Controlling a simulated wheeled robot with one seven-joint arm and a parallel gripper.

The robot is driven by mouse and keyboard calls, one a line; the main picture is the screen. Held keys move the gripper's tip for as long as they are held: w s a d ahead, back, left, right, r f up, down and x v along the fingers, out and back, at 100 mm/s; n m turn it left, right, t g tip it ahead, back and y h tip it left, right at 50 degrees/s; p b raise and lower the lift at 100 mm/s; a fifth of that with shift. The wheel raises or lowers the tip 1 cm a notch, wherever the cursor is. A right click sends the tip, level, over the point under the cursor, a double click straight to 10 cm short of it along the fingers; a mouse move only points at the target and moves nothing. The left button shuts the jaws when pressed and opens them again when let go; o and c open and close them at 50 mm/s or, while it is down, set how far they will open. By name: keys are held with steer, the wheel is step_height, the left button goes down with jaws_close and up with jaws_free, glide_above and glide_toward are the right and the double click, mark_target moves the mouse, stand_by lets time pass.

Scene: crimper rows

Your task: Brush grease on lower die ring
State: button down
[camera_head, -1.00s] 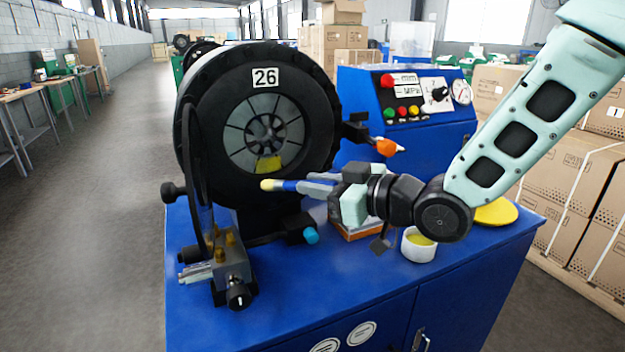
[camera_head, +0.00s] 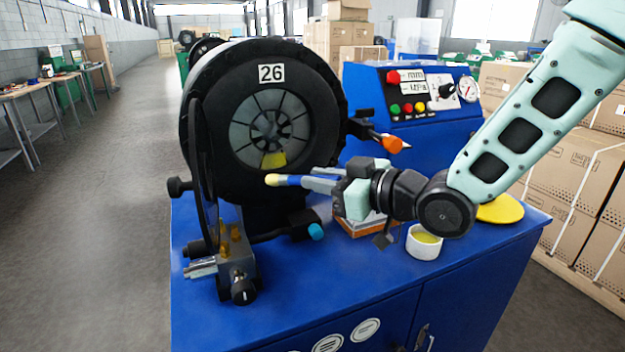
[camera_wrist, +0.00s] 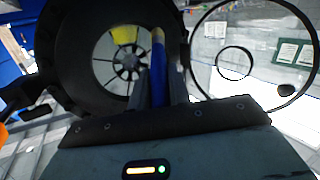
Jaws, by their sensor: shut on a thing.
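My gripper (camera_head: 318,183) is shut on a blue-handled brush (camera_head: 290,181) with a pale yellow tip. The brush points left, its tip in front of the lower part of the die ring (camera_head: 270,130) of the black crimper head (camera_head: 325,90) marked 26. A yellow patch (camera_head: 273,160) shows on the lowest die segment, just above the tip; whether the tip touches anything cannot be told. In the wrist view the brush (camera_wrist: 158,75) stands between the fingers beside the die ring (camera_wrist: 105,60), with the yellow patch (camera_wrist: 125,35) at its top.
A white cup (camera_head: 423,243) with yellow contents stands on the blue bench (camera_head: 300,285) below my wrist. A yellow disc (camera_head: 500,209) lies at right. An orange-tipped part (camera_head: 392,144) juts out beside the head.

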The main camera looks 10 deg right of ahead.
steer(key=w+a, duration=0.2)
steer(key=w, duration=0.4)
steer(key=shift+w, duration=0.2)
steer(key=shift+w+a, duration=0.15)
steer(key=shift+w, duration=0.55)
stand_by(0.7)
steer(key=shift+w+d+p, duration=0.25)
steer(key=shift+d+p, duration=0.05)
steer(key=shift+d, duration=0.7)
steer(key=shift+w+d+p, duration=0.25)
steer(key=shift+d, duration=0.7)
steer(key=a+b, duration=0.1)
steer(key=a, duration=0.1)
steer(key=s+a, duration=0.1)
steer(key=a, duration=0.1)
steer(key=shift+b, duration=0.4)
